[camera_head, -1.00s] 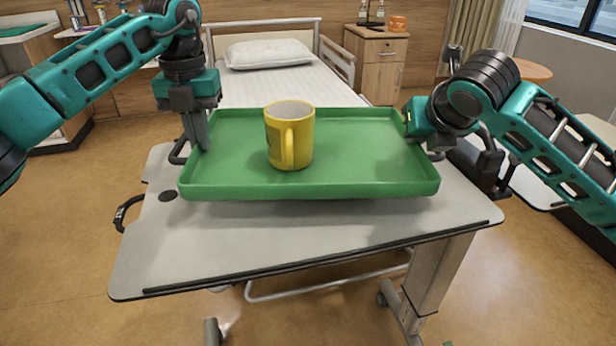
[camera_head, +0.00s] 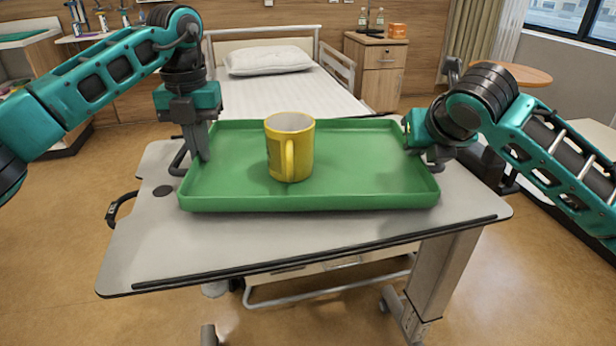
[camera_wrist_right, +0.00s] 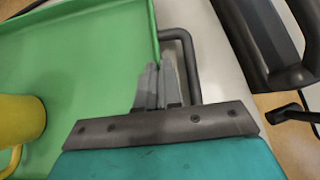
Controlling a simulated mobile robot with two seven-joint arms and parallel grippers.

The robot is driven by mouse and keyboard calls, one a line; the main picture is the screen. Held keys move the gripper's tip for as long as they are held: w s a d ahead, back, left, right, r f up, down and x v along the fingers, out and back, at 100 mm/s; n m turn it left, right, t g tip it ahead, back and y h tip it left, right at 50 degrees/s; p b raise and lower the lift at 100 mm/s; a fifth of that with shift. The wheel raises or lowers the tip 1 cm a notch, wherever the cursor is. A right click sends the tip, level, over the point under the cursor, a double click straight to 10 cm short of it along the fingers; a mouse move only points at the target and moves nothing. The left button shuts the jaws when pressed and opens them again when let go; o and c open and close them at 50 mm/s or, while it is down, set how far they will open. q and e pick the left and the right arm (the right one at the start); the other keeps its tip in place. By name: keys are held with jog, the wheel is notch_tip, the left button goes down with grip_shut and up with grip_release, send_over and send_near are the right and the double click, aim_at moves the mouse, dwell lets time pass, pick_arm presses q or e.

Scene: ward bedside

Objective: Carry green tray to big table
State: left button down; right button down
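The green tray (camera_head: 350,160) is level over the pale wheeled table (camera_head: 190,250), just above or on its top; I cannot tell if they touch. A yellow mug (camera_head: 290,150) stands upright in it, left of centre. My left gripper (camera_head: 201,153) points down at the tray's left wall, its fingers shut on the rim. My right gripper (camera_head: 410,145) is at the right wall, partly hidden by its wrist. In the right wrist view its fingers (camera_wrist_right: 158,88) are close together on the tray's rim, beside a dark loop handle (camera_wrist_right: 188,50).
A bed with a white pillow (camera_head: 268,58) stands behind the table. A wooden bedside cabinet (camera_head: 378,70) with bottles and an orange box is at the back right. A round wooden table (camera_head: 515,74) is farther right. Open floor lies to the left.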

pick_arm(q)
jog(key=shift+f+b, duration=0.4)
jog(key=shift+f, duration=0.1)
pick_arm(e)
jog(key=shift+f, duration=0.55)
pick_arm(q)
jog(key=c, duration=1.3)
grip_release()
pick_arm(e)
jog(key=c, duration=1.3)
grip_release()
pick_arm(q)
jog(key=shift+r, duration=0.1)
pick_arm(e)
jog(key=shift+s+r, duration=0.1)
jog(key=shift+r, duration=0.1)
jog(key=v, duration=1.1)
pick_arm(q)
notch_tip(320, 180, up, 12)
pick_arm(e)
jog(key=shift+s+r, duration=0.2)
jog(key=shift+s, duration=0.05)
